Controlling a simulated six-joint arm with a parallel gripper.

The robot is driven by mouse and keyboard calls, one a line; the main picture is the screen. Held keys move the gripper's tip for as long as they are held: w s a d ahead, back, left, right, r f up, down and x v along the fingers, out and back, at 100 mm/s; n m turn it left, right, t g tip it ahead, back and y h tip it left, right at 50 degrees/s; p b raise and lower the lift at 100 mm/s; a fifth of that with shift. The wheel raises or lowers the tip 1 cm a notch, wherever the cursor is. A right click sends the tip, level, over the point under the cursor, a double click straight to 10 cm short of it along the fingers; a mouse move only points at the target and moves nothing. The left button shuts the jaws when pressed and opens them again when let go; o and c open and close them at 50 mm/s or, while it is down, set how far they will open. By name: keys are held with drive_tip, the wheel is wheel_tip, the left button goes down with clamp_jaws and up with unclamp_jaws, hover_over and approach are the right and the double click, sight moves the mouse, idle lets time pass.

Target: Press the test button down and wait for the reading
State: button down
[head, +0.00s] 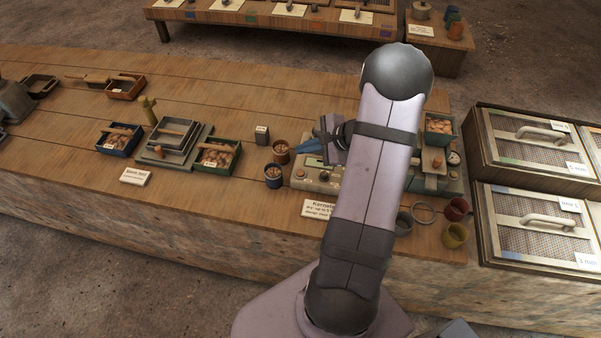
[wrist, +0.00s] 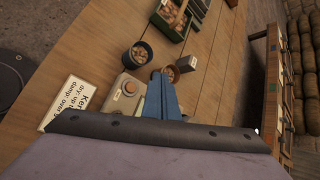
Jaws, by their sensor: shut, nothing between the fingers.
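The tester (head: 331,187) is a grey-beige box with a small greenish window (head: 314,162), standing on the bench behind its paper card. My gripper (head: 295,151) has blue fingers, shut and empty, pointing left above the far side of the tester. In the wrist view the fingertips (wrist: 160,74) appear right of the button, apart from it. No reading is legible.
A dark blue cup (head: 273,176) and a brown cup (head: 281,152) of kernels stand close left of the tester. The paper card (head: 318,208) lies in front. A green tray (head: 216,155) stands further left. Sieve boxes (head: 535,211) stand right.

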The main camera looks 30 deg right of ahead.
wheel_tip(320, 180, down, 6)
drive_tip(key=b, duration=0.4)
drive_tip(key=shift+f, duration=0.15)
drive_tip(key=shift+f+b, duration=0.7)
drive_tip(key=shift+b, duration=0.05)
drive_tip(key=shift+f+b, duration=0.85)
drive_tip(key=shift+b, duration=0.25)
idle(2.1)
drive_tip(key=shift+r, duration=0.2)
drive_tip(key=shift+r+p, duration=0.5)
drive_tip(key=shift+r, duration=0.2)
drive_tip(key=shift+r+p, duration=1.7)
drive_tip(key=shift+r, duration=0.75)
